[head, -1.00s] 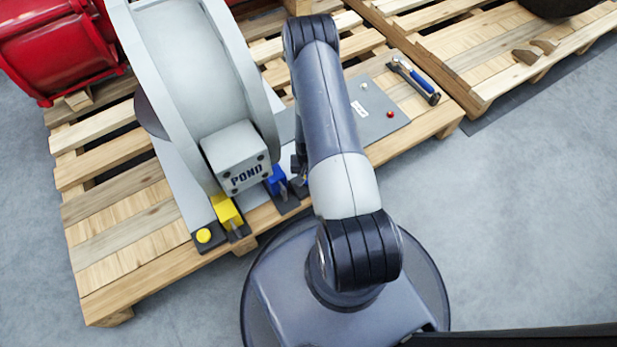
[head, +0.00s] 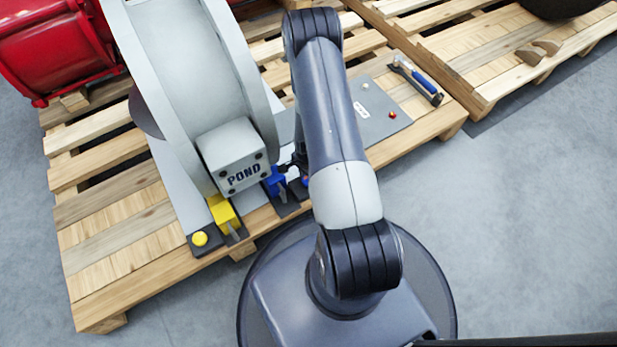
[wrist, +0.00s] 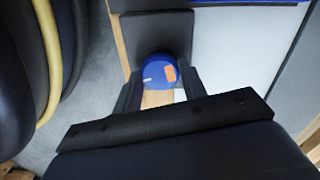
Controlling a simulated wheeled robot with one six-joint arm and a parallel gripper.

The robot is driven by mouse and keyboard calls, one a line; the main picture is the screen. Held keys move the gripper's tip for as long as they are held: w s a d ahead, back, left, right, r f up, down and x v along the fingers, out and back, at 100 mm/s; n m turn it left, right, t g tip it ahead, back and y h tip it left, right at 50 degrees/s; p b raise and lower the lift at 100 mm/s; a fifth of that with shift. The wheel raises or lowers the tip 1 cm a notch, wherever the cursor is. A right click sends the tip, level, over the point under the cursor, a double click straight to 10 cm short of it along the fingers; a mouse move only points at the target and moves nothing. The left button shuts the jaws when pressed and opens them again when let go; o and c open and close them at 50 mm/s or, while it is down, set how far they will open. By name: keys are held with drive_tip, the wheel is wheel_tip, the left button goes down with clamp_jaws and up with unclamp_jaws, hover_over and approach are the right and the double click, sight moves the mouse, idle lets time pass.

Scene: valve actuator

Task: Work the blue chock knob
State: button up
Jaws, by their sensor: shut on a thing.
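The blue chock knob (wrist: 157,72) is a round blue cap with a white mark and an orange patch, on a dark plate (wrist: 155,30) in the wrist view. My gripper (wrist: 159,84) has one dark finger on each side of the knob and is shut on it. In the head view, my arm hides most of the knob and gripper; a blue chock (head: 275,184) shows beside them, below the grey POND block (head: 236,157).
A large grey wheel-like body (head: 180,70) rises behind. A grey panel (head: 375,122) and a blue-handled tool (head: 420,80) lie to the right on the wooden pallet (head: 150,264).

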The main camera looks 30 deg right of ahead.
drive_tip(key=shift+m, duration=0.4)
drive_tip(key=o, duration=1)
wheel_tip(320, 180, up, 8)
drive_tip(key=p, duration=0.2)
drive_tip(key=shift+f+p, duration=0.25)
drive_tip(key=shift+p, duration=0.15)
drive_tip(key=shift+f, duration=0.15)
